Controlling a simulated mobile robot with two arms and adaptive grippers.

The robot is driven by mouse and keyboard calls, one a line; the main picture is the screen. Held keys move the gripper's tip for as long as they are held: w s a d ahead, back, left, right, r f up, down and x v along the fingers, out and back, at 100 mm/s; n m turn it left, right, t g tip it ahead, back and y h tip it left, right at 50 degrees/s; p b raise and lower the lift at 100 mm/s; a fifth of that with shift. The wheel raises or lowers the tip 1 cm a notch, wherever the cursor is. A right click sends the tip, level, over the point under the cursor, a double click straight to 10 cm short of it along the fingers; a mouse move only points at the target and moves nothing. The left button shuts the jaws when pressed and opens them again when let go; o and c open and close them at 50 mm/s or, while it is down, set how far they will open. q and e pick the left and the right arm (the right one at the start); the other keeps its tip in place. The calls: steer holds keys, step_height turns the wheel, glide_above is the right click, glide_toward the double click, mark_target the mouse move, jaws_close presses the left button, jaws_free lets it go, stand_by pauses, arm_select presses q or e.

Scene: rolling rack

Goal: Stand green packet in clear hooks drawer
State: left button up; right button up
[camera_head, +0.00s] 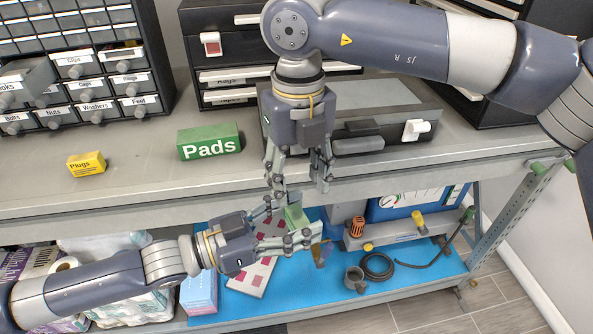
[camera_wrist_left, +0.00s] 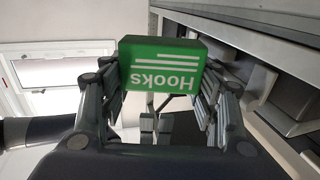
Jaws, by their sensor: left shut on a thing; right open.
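A green packet labelled "Hooks" (camera_wrist_left: 163,70) is held between the fingers of my left gripper (camera_head: 297,223), its lettering upside down in the left wrist view. In the head view a small part of the green packet (camera_head: 296,214) shows between the fingers, in front of the shelf edge. My right gripper (camera_head: 300,188) is open and empty, just above the packet, fingers pointing down. The hooks drawer (camera_head: 28,79) sticks out of the dark drawer cabinet (camera_head: 60,50) at the far left. Its label is cut by the picture edge, leaving "oks"; its inside is hard to make out.
A green "Pads" box (camera_head: 209,142) and a yellow "Plugs" box (camera_head: 86,164) stand on the grey worktop (camera_head: 130,170). Black drawer units stand behind my right arm. A blue lower shelf (camera_head: 330,290) holds tools and boxes. The worktop before the cabinet is mostly clear.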

mark_target(298, 217)
step_height(298, 217, down, 11)
steer(key=shift+r, duration=0.1)
stand_by(0.3)
jaws_close()
arm_select(q)
steer(key=o, duration=1.2)
steer(key=shift+c, duration=0.2)
steer(key=shift+a, duration=0.1)
